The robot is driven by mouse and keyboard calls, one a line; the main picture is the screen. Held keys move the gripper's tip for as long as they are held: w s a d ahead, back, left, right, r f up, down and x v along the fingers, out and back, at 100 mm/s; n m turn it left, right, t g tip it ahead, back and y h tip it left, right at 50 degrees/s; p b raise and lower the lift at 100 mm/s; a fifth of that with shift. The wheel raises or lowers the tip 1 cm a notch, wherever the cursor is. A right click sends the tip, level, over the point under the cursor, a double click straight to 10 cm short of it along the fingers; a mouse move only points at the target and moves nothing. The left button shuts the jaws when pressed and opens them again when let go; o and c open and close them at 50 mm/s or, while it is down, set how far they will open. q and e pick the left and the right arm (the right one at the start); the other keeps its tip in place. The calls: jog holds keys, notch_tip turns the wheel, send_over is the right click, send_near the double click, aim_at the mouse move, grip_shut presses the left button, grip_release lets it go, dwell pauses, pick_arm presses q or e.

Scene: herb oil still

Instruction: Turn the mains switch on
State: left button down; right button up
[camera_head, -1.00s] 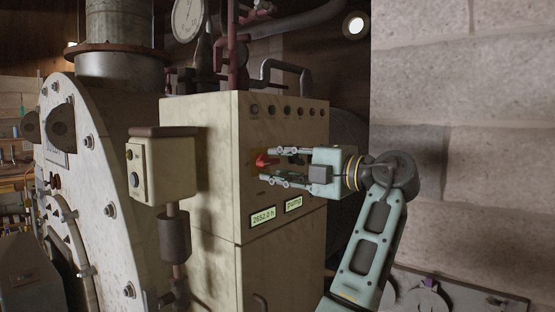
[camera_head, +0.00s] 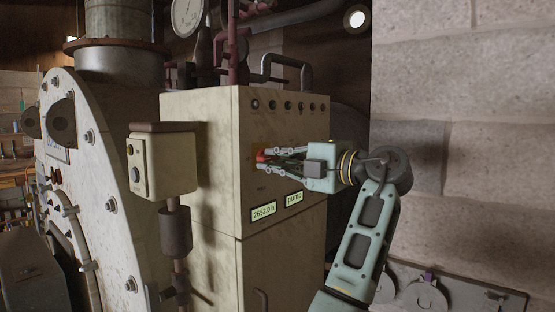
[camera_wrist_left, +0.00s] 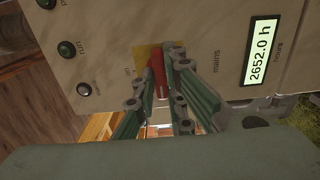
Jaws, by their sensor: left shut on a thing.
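The mains switch has a red handle (camera_head: 261,156) on a yellow plate, on the front of the cream control cabinet (camera_head: 205,165). In the left wrist view the red handle (camera_wrist_left: 157,68) stands in front of the yellow plate (camera_wrist_left: 143,56), beside the printed word "mains". My left gripper (camera_head: 268,159) is at the switch, its fingers closed on the red handle from both sides. The fingers partly hide the handle, so its exact setting is hard to read. My right gripper is in neither view.
Below the switch are a lit hours display (camera_head: 263,211) reading 2652.0 h and a display (camera_head: 294,199) reading "pump". A row of round buttons and lamps (camera_head: 287,105) runs along the cabinet's top. A small box (camera_head: 161,163) on a post stands left; a block wall (camera_head: 460,140) is at right.

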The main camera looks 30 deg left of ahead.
pick_arm(q)
jog(key=m, duration=1.8)
dwell(0.4)
jog(key=shift+m, duration=0.3)
jog(key=c, duration=1.8)
grip_release()
